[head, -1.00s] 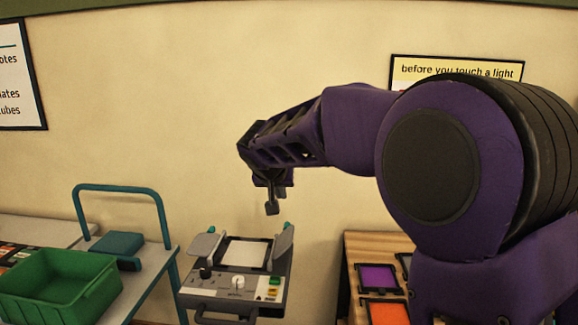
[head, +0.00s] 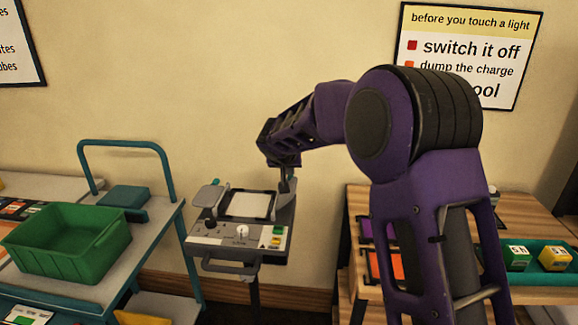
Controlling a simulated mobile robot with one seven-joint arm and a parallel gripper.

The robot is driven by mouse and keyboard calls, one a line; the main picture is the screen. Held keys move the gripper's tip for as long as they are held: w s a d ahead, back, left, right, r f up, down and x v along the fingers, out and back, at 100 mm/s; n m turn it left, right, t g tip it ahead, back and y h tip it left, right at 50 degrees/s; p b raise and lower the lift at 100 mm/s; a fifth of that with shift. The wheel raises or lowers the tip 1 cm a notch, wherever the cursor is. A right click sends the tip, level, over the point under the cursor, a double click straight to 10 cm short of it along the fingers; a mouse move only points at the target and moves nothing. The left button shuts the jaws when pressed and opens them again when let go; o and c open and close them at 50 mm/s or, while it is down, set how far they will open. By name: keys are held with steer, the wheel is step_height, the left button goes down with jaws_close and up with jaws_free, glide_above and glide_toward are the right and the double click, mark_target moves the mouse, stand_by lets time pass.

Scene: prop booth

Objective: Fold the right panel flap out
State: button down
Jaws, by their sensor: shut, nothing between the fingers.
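The grey panel unit (head: 240,236) stands on a post in front of the wall, with a pale square screen in a dark frame (head: 249,205) on top. Its left flap (head: 207,196) is a grey plate standing tilted at the left edge. The right flap (head: 287,201) is at the right edge, small in view and partly hidden by my gripper. My gripper (head: 284,185) is shut and empty, pointing down at the right flap. I cannot tell whether the fingertips touch the flap.
A teal-framed cart (head: 168,225) with a green bin (head: 70,242) stands at the left. A wooden table (head: 518,210) with coloured panels and a teal tray (head: 535,254) stands at the right, partly behind my arm. A narrow gap separates the unit from each.

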steer(key=shift+d+f+m+y+b, duration=0.3)
steer(key=shift+d+y+b, duration=0.35)
steer(key=shift+b, duration=0.35)
steer(key=shift+d+f+m+y+b, duration=0.6)
steer(key=shift+d+f+y+b, duration=0.45)
steer(key=shift+f+y, duration=0.15)
stand_by(0.5)
